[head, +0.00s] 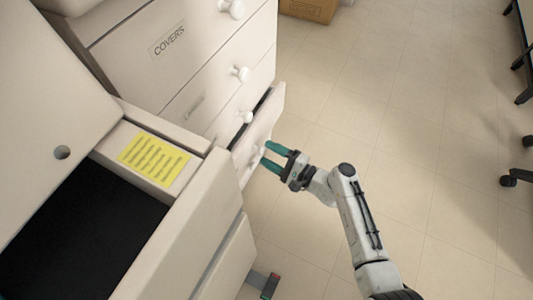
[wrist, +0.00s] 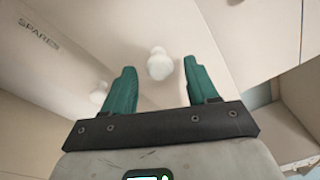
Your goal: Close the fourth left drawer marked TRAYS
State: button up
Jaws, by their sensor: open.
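The partly open drawer (head: 264,128) is the fourth one down in the left cabinet in the head view, with a dark gap behind its top edge. Its TRAYS label cannot be read in either view. My gripper (head: 267,154) is in front of this drawer's face, fingers pointing at it. In the wrist view the two green fingers (wrist: 159,78) are spread apart, with a round white knob (wrist: 160,64) showing between their tips. The fingers hold nothing. Whether they touch the drawer front cannot be told.
The COVERS drawer (head: 150,58) above looks shut. A nearer open compartment with a black inside (head: 75,235) and a yellow note (head: 154,159) stands at the lower left. In the wrist view a SPARES label (wrist: 40,33) shows.

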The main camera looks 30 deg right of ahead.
jog(key=shift+x, duration=0.85)
grip_shut()
